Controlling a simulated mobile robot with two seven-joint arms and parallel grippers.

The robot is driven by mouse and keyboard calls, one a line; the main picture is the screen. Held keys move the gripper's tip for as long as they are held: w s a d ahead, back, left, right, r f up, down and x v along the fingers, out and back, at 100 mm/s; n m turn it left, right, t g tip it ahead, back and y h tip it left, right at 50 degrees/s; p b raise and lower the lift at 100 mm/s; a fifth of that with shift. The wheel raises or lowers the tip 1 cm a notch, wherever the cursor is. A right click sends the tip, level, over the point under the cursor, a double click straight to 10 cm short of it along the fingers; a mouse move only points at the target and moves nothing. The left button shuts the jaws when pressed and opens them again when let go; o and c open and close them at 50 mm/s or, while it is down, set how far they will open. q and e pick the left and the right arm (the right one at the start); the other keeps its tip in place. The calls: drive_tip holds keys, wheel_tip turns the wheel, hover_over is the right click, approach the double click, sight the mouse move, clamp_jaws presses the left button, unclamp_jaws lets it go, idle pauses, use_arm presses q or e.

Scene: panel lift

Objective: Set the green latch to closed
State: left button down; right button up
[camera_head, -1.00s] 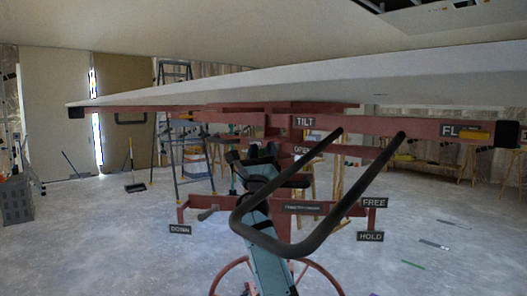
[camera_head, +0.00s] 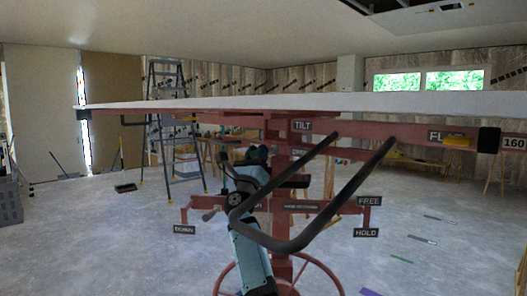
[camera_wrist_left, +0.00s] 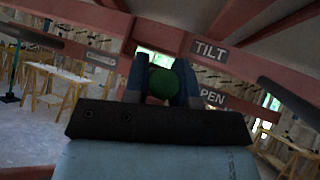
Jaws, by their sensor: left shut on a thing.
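The green latch shows as a round green knob (camera_wrist_left: 162,82) in the left wrist view, between the two fingers of my left gripper (camera_wrist_left: 163,85). The gripper is shut on it. In the head view my left gripper (camera_head: 257,155) is up at the red mast, below the TILT label (camera_head: 302,126); the knob is hidden there. A label reading "PEN", its first part covered, shows beside the knob in the wrist view (camera_wrist_left: 212,97). The red lift (camera_head: 225,118) carries a white panel (camera_head: 300,103), seen nearly edge-on and about level. My right gripper is not in view.
A black U-shaped handle (camera_head: 350,195) crosses in front of the mast and my left arm. FREE and HOLD labels (camera_head: 367,232) stand at right, a DOWN label (camera_head: 185,230) at left. A stepladder (camera_head: 168,130) stands behind. Open floor lies on both sides.

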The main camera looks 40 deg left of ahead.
use_arm(q)
drive_tip(key=shift+s+a+r+m+t+h+p, duration=0.15)
drive_tip(key=shift+a+m+t+h+p, duration=0.35)
drive_tip(key=shift+h, duration=0.6)
drive_tip(key=m+h, duration=0.1)
drive_tip(key=a+h, duration=0.1)
drive_tip(key=h, duration=0.1)
drive_tip(key=shift+a+m+t+h, duration=0.15)
drive_tip(key=shift+m+t+h, duration=0.15)
drive_tip(key=shift+m, duration=0.1)
drive_tip(key=shift+w+a+f+m+h+p, duration=0.15)
drive_tip(key=shift+a+m+h, duration=0.35)
drive_tip(key=shift+h, duration=0.85)
drive_tip(key=shift+w+a+m+h+p, duration=0.1)
drive_tip(key=shift+a+m+h, duration=0.4)
drive_tip(key=shift+h, duration=0.8)
drive_tip(key=shift+w+a+f+m+h+p, duration=0.2)
drive_tip(key=shift+m+h, duration=0.5)
drive_tip(key=shift+h, duration=0.65)
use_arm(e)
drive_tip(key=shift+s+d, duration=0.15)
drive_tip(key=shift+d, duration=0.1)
use_arm(q)
drive_tip(key=shift+a+r, duration=0.1)
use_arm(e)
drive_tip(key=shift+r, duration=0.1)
